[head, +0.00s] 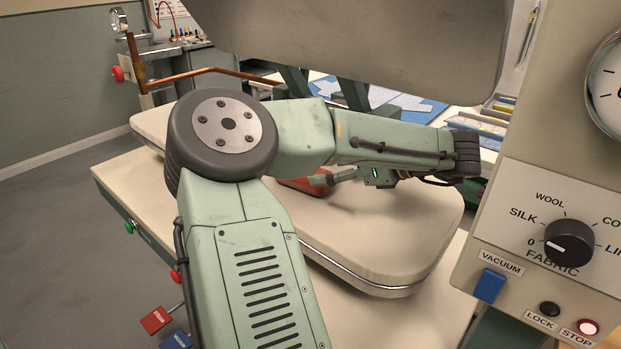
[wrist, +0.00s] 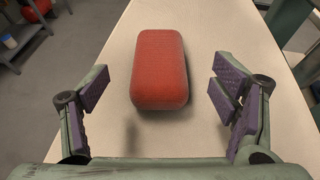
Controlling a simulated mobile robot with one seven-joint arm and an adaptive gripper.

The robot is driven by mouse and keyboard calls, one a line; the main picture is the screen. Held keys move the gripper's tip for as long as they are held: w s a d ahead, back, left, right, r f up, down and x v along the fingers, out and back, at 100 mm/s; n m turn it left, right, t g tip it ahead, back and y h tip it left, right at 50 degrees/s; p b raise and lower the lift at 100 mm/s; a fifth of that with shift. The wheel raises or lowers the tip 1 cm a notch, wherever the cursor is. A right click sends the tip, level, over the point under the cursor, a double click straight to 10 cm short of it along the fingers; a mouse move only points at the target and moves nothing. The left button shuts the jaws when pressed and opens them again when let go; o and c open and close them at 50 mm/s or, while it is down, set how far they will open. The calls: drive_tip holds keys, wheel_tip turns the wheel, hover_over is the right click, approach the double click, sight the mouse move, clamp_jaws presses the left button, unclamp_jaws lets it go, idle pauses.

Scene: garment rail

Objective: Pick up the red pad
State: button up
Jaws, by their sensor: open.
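The red pad (wrist: 160,68) is a rounded, upholstered-looking block, seen in the wrist view on the cream padded board (wrist: 205,35). In the head view only a part of the red pad (head: 306,184) shows under my arm, and the rest is hidden. My gripper's fingers are mostly hidden there too.
A control panel (head: 530,200) with a fabric dial stands at the right. The cream board (head: 375,250) has free room in front of my arm. A large grey-beige plate (head: 350,40) hangs above, and a copper pipe (head: 210,72) runs behind. Open floor (head: 50,220) lies at the left.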

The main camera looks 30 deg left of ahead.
sight(304, 177)
drive_tip(key=shift+b+x, duration=0.8)
drive_tip(key=shift+x, duration=0.05)
drive_tip(key=shift+a+f, duration=0.1)
drive_tip(key=shift+a, duration=0.1)
drive_tip(key=shift+p+x, duration=1.2)
drive_tip(key=shift+x, duration=1.2)
drive_tip(key=shift+s, duration=0.1)
drive_tip(key=c, duration=1.3)
